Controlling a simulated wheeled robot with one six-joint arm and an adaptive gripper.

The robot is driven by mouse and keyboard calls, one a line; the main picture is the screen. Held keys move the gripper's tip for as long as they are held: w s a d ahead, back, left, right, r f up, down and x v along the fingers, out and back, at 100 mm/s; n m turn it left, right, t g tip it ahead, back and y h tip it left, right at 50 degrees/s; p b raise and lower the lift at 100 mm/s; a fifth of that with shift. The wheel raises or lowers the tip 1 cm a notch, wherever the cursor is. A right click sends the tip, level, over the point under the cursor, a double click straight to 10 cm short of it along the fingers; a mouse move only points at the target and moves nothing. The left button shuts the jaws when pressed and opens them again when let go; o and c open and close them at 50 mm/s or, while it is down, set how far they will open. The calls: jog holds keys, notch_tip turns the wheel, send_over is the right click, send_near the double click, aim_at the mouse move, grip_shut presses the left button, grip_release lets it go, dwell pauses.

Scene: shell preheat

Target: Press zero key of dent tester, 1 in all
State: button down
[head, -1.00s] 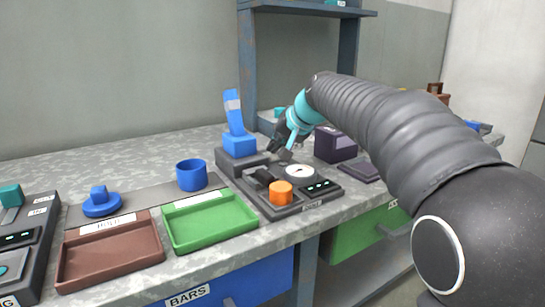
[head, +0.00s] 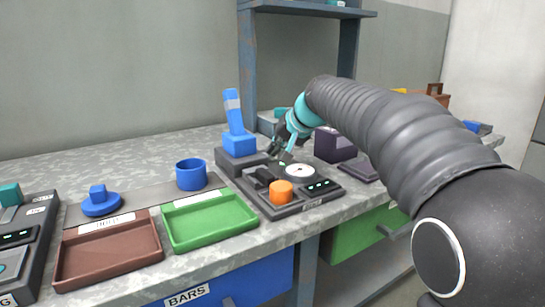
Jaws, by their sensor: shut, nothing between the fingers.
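The dent tester (head: 283,212) is a dark flat unit on the bench. It carries a white round dial (head: 299,171), an orange cylinder (head: 281,192) at its front, a small display with green lights (head: 319,185), and a block with an upright blue lever (head: 236,112) at its back left. My gripper (head: 284,160) is shut and empty, pointing down just above the back of the tester, beside the dial. A small green-lit spot shows near its fingertips. I cannot tell whether the tips touch a key; the zero key is not clearly seen.
A green tray (head: 211,239), a brown tray (head: 62,262), a blue cup (head: 191,175) and a blue knobbed lid (head: 101,202) are at the left. A dark purple block (head: 334,145) stands right of my gripper. A shelf post (head: 247,70) rises behind.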

aim_at(275, 157)
dwell(0.3)
jog(key=shift+r+p, duration=0.75)
jog(key=shift+r, duration=0.05)
notch_tip(275, 157, up, 3)
jog(key=shift+f+p, duration=0.2)
jog(key=shift+p, duration=0.95)
jog(key=shift+r+p, duration=0.5)
jog(key=shift+r, duration=0.7)
